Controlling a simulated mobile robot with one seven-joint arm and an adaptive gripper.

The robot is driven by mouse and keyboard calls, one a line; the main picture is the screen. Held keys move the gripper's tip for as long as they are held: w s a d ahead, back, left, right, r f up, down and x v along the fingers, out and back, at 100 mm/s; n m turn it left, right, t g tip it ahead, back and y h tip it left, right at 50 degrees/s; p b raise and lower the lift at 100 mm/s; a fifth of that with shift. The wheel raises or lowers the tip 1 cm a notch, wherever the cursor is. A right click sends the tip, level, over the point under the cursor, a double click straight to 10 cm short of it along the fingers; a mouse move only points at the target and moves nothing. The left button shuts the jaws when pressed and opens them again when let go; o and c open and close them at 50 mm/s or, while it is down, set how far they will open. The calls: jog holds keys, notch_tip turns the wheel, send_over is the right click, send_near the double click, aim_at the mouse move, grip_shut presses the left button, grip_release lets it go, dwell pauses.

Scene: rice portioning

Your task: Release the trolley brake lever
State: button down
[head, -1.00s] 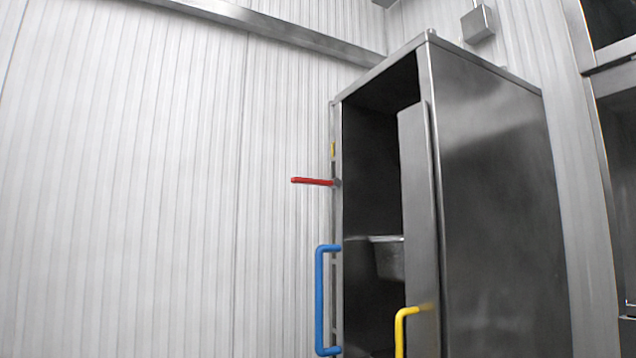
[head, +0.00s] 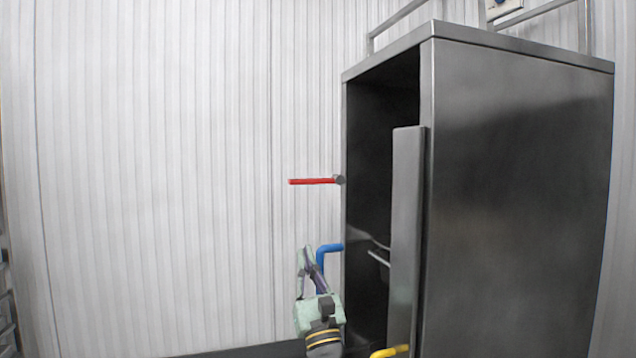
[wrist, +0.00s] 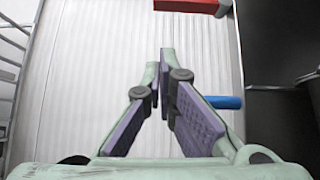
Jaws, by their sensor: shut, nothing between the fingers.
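The red lever (head: 312,181) juts out level to the left from a grey pivot on the front left edge of the steel trolley (head: 520,180). It also shows at the top edge of the wrist view (wrist: 185,5), partly cut off. My gripper (head: 305,252) is below the lever, apart from it, with its fingers pointing up. In the wrist view the fingertips (wrist: 160,70) are close together with nothing between them. The gripper is shut and empty.
A blue handle (head: 319,262) is just right of my gripper, partly hidden behind it. It also shows in the wrist view (wrist: 222,102). A yellow handle (head: 388,352) is on the partly open door (head: 405,240). The space left of the lever is clear before the ribbed wall (head: 160,150).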

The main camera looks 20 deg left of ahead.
aim_at(315, 181)
jog(key=shift+w+d+f+m, duration=0.1)
jog(key=shift+w+d+m, duration=0.2)
jog(key=shift+m, duration=0.2)
jog(key=s+d+r+p+x, duration=0.1)
jog(key=p+x, duration=0.3)
jog(key=x, duration=0.9)
jog(key=shift+s+d+r, duration=0.15)
jog(key=shift+s+r, duration=0.2)
jog(key=shift+r, duration=0.15)
